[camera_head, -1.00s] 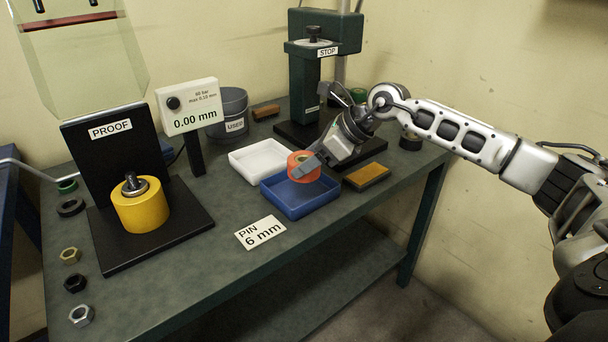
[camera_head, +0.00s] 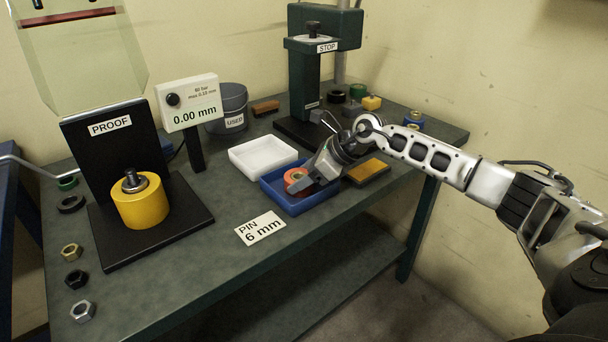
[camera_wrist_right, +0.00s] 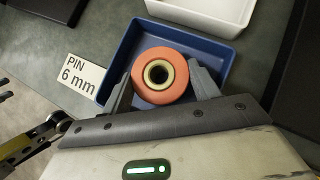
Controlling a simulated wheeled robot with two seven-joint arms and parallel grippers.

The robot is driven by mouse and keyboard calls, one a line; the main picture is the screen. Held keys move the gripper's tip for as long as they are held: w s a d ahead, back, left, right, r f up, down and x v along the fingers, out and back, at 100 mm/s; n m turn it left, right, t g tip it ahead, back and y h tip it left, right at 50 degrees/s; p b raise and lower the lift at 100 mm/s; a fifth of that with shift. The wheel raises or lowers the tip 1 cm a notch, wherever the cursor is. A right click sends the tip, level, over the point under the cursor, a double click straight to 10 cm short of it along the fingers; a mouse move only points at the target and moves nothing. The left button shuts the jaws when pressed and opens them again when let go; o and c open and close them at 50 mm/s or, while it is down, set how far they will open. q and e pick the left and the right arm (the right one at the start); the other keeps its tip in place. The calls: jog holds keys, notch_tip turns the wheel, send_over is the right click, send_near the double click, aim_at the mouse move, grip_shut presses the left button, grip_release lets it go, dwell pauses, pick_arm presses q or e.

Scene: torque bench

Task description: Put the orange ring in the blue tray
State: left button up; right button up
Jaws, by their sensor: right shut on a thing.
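The orange ring (camera_head: 297,181) has a pale inner sleeve and sits inside the outline of the blue tray (camera_head: 314,205). My right gripper (camera_head: 306,184) is shut on the ring. In the right wrist view the ring (camera_wrist_right: 144,82) is between the two fingers of the gripper (camera_wrist_right: 160,88), with the blue tray (camera_wrist_right: 125,48) around and below it. I cannot tell whether the ring touches the tray floor. My left gripper is not in view.
A white tray (camera_head: 262,158) stands just behind the blue one. The dark green press (camera_head: 304,85) stands behind. The PROOF stand with the yellow cylinder (camera_head: 141,205) is left.

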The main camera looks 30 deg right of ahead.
jog(key=o, duration=1.2)
jog(key=shift+f, duration=0.1)
jog(key=o, duration=0.4)
jog(key=shift+r, duration=0.3)
jog(key=v, duration=1.2)
jog(key=shift+s+f+b, duration=0.1)
jog(key=shift+b, duration=0.3)
